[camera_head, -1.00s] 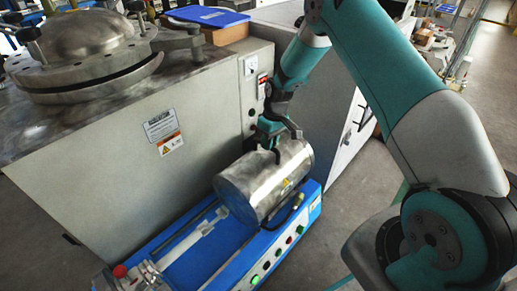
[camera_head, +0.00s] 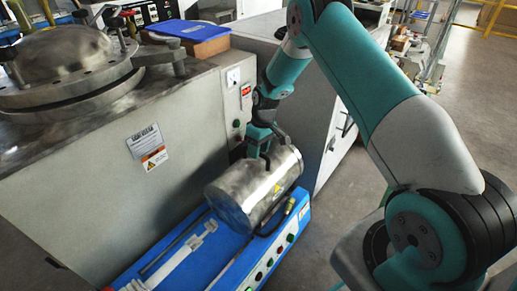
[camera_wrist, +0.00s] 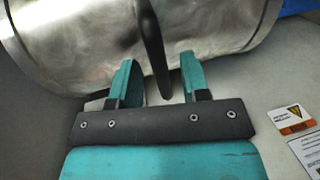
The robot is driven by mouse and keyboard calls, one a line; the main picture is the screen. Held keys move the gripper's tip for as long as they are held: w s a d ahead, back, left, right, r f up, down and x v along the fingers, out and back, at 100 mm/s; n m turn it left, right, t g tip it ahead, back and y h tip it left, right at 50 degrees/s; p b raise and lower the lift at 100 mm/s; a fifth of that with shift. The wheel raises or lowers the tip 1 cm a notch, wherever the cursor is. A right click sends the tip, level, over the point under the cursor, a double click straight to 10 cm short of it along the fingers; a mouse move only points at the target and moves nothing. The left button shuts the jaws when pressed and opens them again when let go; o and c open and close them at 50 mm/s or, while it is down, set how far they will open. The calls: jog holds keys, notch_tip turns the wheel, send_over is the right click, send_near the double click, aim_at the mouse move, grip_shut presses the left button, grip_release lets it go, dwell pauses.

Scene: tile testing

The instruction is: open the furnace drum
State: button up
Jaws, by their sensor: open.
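The furnace drum (camera_head: 240,195) is a silver metal cylinder lying on its side on a blue base. It also fills the top of the wrist view (camera_wrist: 70,40). A dark curved handle (camera_wrist: 150,45) stands out from the drum. My gripper (camera_head: 262,150) is at the drum's upper back side, with its tips partly hidden in the head view. In the wrist view my gripper (camera_wrist: 158,78) is open, with teal fingers apart. The handle's lower end reaches down between the two fingers. I cannot tell whether either finger touches it.
The blue base (camera_head: 190,262) has buttons along its front. A grey cabinet (camera_head: 185,190) with a round metal lid (camera_head: 70,65) on top stands close behind the drum. A blue folder (camera_head: 188,30) lies on a box. Open floor (camera_head: 440,130) shows at the right.

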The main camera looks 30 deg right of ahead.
jog(key=w+d+r+p, duration=0.1)
jog(key=d+r+p, duration=0.2)
jog(key=r, duration=1.4)
jog(key=shift+w+p, duration=0.15)
jog(key=shift+p, duration=0.3)
jog(key=shift+d, duration=0.1)
jog(key=s+a+r+n, duration=0.1)
jog(key=s+a+r, duration=1.3)
jog(key=a, duration=0.1)
jog(key=s+a+r+n+y, duration=0.1)
jog(key=s+a+r, duration=0.15)
jog(key=s, duration=0.75)
jog(key=s+a+r+n+y, duration=0.1)
jog(key=s+a, duration=0.3)
jog(key=s, duration=0.6)
notch_tip(320, 180, up, 24)
jog(key=p, duration=2.4)
jog(key=shift+w+d+t, duration=0.15)
jog(key=shift+w+t, duration=0.05)
jog(key=shift+t, duration=0.2)
